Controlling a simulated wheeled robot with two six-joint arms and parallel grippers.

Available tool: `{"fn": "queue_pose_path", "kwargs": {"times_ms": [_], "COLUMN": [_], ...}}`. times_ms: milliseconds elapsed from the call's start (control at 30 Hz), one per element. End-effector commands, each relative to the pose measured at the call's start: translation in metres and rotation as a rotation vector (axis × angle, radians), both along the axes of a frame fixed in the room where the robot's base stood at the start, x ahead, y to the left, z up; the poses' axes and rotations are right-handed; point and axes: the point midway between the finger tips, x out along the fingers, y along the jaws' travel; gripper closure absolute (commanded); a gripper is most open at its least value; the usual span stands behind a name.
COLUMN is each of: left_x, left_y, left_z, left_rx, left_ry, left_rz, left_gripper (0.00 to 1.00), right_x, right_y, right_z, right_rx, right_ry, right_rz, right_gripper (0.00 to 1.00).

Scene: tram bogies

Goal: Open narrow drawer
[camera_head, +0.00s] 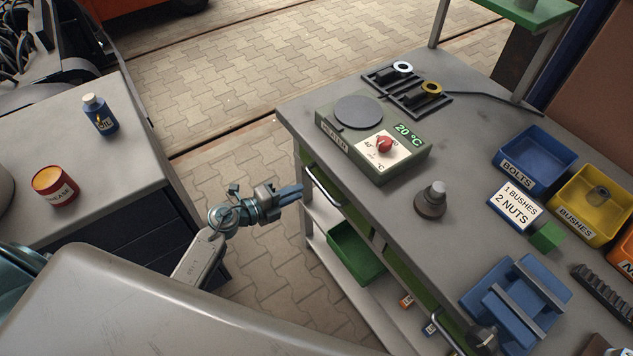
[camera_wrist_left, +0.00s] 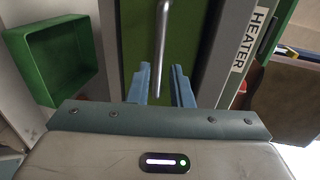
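A green drawer front (camera_head: 310,165) with a metal bar handle (camera_head: 323,190) is in the bench side below the heater in the head view. It looks shut. In the left wrist view the green front (camera_wrist_left: 190,30) fills the top middle, and the handle (camera_wrist_left: 161,45) runs down between my fingertips. My left gripper (camera_head: 292,193) is just left of the handle in the head view. Its two blue fingers (camera_wrist_left: 161,85) are apart, one on each side of the handle; I see no clear contact. A second bar handle (camera_head: 443,328) is farther along the bench. My right gripper is not in view.
The heater (camera_head: 375,140) stands on the bench top (camera_head: 455,150) above the drawer. A green bin (camera_head: 355,252) is on the shelf below, also in the wrist view (camera_wrist_left: 55,60). Another table (camera_head: 120,180) with an oil bottle (camera_head: 100,114) and grease tin (camera_head: 55,186) is left.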

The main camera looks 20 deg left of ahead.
Motion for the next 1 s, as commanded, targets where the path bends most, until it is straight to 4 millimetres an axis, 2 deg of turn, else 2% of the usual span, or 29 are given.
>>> {"fn": "queue_pose_path", "kwargs": {"times_ms": [133,400,833,933,1000], "left_x": [0.025,0.056,0.064,0.064,0.064], "left_y": [-0.019,-0.043,-0.049,-0.049,-0.049], "left_z": [-0.003,-0.013,-0.016,-0.016,-0.016], "left_rx": [-0.007,-0.005,-0.003,-0.003,-0.003], "left_ry": [-0.001,0.000,0.001,0.001,0.001], "left_rz": [0.003,0.003,0.003,0.003,0.003], "left_gripper": [0.81,0.81,0.81,1.00,1.00], "right_x": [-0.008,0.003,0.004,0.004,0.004], "right_y": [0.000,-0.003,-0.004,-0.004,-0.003], "right_z": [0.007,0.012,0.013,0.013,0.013], "right_rx": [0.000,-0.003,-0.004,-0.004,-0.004], "right_ry": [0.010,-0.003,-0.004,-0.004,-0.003], "right_rz": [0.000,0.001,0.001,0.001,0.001], "right_gripper": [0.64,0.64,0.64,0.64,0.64]}}
